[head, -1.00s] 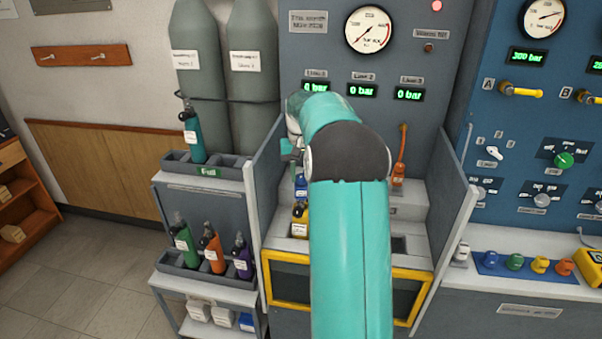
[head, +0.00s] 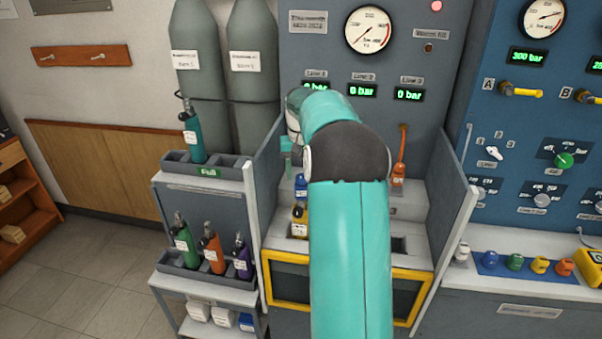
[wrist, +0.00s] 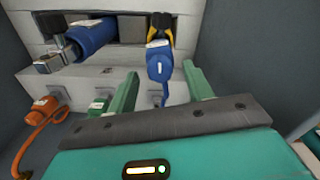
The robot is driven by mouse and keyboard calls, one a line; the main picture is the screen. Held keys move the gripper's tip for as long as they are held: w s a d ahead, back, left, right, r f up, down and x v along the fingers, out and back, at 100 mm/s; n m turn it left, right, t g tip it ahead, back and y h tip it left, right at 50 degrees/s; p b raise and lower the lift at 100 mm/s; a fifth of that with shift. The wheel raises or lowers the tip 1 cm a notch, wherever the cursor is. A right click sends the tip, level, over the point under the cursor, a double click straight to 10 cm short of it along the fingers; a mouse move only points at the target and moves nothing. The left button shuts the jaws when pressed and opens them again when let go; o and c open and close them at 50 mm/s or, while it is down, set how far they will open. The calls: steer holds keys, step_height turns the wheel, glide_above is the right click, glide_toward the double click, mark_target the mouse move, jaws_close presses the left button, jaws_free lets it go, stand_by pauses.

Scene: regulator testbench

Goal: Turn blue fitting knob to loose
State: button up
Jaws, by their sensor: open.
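The blue fitting (wrist: 160,64), with a white label mark, sits at the top middle of the wrist view. It adjoins a black and yellow part (wrist: 162,28), and a dark blue hose runs down from it. My gripper (wrist: 160,74) is open, with one green finger on each side of the fitting in the picture; I cannot tell whether either touches it. A blue cylinder (wrist: 92,38) with a metal end lies to the left.
An orange hose fitting (wrist: 45,104) is at the left of the wrist view. Grey side panels (head: 266,180) flank the bench bay. A rack with several bottles (head: 205,275) stands left. The Line 2 display (head: 362,91) reads 0 bar.

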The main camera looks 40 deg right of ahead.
step_height(320, 180, up, 13)
stand_by(0.3)
